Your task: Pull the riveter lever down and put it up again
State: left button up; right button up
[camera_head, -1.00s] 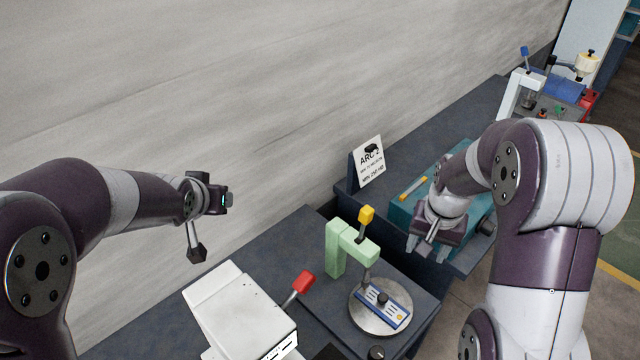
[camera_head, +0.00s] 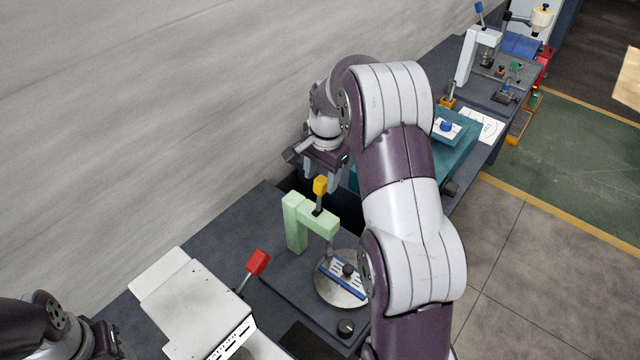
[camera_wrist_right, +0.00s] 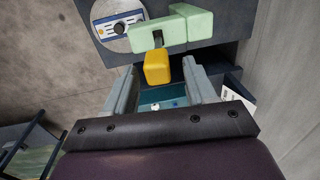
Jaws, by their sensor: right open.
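The light green press frame (camera_head: 296,222) stands on the dark bench, with a lever ending in a yellow knob (camera_head: 320,185) pointing up from its top. The frame (camera_wrist_right: 175,30) and the yellow knob (camera_wrist_right: 157,68) also show in the right wrist view. My right gripper (camera_head: 321,175) is open above the press. Its fingers sit to either side of the yellow knob in the wrist view, with gaps. Below the press head is a round plate (camera_head: 335,293) with a blue-and-white part. My left gripper (camera_head: 104,342) is dark at the lower left edge, its jaws unclear.
A white machine (camera_head: 195,300) with a red-knobbed lever (camera_head: 257,262) stands left of the press. A teal block (camera_head: 458,148) lies behind my right arm. A white stand (camera_head: 472,57) is farther back. The wall borders the bench on the left.

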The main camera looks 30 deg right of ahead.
jog(key=shift+f, duration=0.65)
pick_arm(q)
jog(key=shift+s+r, duration=0.25)
jog(key=shift+r, duration=0.2)
pick_arm(e)
jog(key=shift+s+a+f, duration=0.1)
jog(key=shift+s, duration=0.1)
